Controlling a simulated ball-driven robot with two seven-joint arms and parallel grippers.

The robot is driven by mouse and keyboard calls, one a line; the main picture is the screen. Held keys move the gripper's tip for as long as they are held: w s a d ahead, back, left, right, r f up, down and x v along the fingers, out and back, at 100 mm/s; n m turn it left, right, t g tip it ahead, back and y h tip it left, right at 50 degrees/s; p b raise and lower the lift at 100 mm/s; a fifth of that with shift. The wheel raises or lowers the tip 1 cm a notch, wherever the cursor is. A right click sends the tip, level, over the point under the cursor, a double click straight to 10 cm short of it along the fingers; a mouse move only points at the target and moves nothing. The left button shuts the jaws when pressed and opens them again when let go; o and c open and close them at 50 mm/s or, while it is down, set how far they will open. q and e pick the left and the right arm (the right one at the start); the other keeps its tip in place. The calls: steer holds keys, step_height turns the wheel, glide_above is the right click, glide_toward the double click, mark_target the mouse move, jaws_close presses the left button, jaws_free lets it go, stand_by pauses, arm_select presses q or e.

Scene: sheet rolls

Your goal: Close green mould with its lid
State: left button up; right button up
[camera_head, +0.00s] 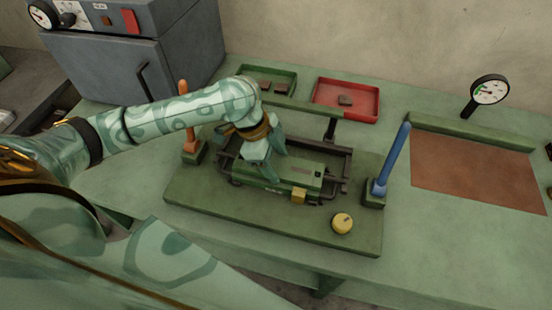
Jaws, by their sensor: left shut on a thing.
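The green mould (308,181) sits inside a dark frame on a green base board (190,197) in the middle of the table. A small yellow block shows at its front edge. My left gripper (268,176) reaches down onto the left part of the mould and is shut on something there. The arm and fingers hide what it holds, and I cannot tell whether that is the lid. I cannot make out lid and mould as separate parts. My right gripper is not in view.
A blue upright handle (392,160) stands right of the frame, an orange one (187,120) left. A yellow knob (342,223) is on the board's front. Behind are a green tray (285,75), a red tray (365,111) and a gauge (489,91). The brown mat (480,173) is bare.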

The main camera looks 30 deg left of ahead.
arm_select(q)
steer(key=o, duration=1.6)
steer(key=shift+o, duration=0.3)
steer(key=p+v, duration=0.6)
steer(key=v, duration=1)
steer(key=shift+r, duration=0.2)
steer(key=shift+s+f, duration=0.1)
